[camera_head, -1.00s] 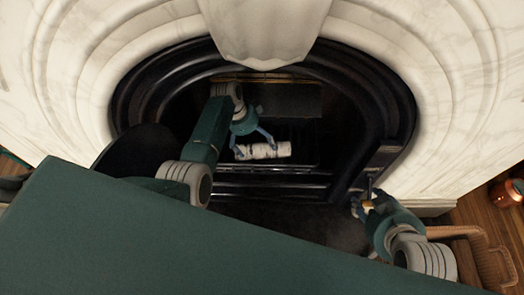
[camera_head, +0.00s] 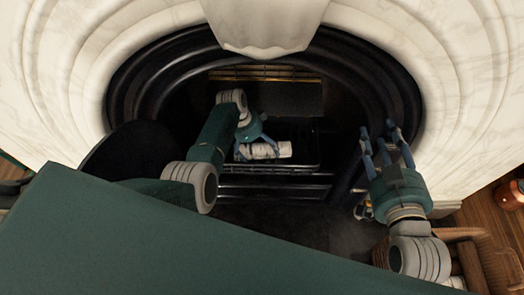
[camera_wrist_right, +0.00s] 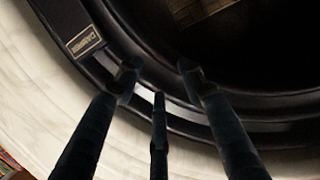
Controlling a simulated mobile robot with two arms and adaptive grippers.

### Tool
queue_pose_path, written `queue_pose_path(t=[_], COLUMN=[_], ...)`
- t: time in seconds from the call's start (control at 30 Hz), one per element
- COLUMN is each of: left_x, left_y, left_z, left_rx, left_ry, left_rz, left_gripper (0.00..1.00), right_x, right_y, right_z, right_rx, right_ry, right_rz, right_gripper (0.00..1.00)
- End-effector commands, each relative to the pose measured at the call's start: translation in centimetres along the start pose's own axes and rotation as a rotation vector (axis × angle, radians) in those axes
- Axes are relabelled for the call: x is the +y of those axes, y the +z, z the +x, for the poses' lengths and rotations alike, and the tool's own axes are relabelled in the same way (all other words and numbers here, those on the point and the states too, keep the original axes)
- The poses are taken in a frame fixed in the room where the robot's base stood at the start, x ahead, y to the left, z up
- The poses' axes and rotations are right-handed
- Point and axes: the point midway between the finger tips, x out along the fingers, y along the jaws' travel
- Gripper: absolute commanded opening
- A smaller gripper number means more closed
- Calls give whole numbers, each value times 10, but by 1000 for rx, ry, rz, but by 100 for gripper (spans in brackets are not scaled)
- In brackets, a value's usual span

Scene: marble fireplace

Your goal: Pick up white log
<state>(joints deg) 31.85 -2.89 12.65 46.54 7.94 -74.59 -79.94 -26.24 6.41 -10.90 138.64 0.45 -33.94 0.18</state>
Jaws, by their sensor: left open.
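The white log (camera_head: 284,150) lies in the grate inside the dark fireplace opening. My left gripper (camera_head: 258,151) is at the log's left and middle part, with its blue fingers spread over it. The fingers hide part of the log, and I cannot tell whether they touch it. My right gripper (camera_head: 386,138) is open and empty in front of the right side of the black arch. Its spread fingers (camera_wrist_right: 158,75) also show in the right wrist view, with nothing between them. The log is not in that view.
The black grate (camera_head: 312,160) surrounds the log. A marble surround (camera_head: 455,100) frames the opening. A wicker basket (camera_head: 482,256) and a copper pot (camera_head: 510,194) are at the right. A label (camera_wrist_right: 83,42) marks the arch.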

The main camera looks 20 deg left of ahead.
Motion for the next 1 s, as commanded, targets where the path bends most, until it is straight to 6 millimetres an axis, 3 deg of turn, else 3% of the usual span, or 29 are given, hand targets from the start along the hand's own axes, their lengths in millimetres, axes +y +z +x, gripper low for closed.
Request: queue_pose_path(t=[0.3, 0.67, 0.8, 1.0], left_x=[0, 0, 0, 1], left_y=[0, 0, 0, 0], left_z=[18, 19, 19, 20], left_rx=[0, 0, 0, -1], left_ry=[0, 0, 0, 2], left_rz=[1, 1, 1, 1], left_gripper=[97, 97, 69, 29], right_x=[-7, -8, -10, -11], right_y=[-57, -67, -73, -73], right_z=[-1, -3, -15, -15], right_rx=[254, 293, 308, 307], right_ry=[-15, -17, -17, -17], right_rz=[4, 5, 2, 2], right_gripper=[40, 40, 40, 40])
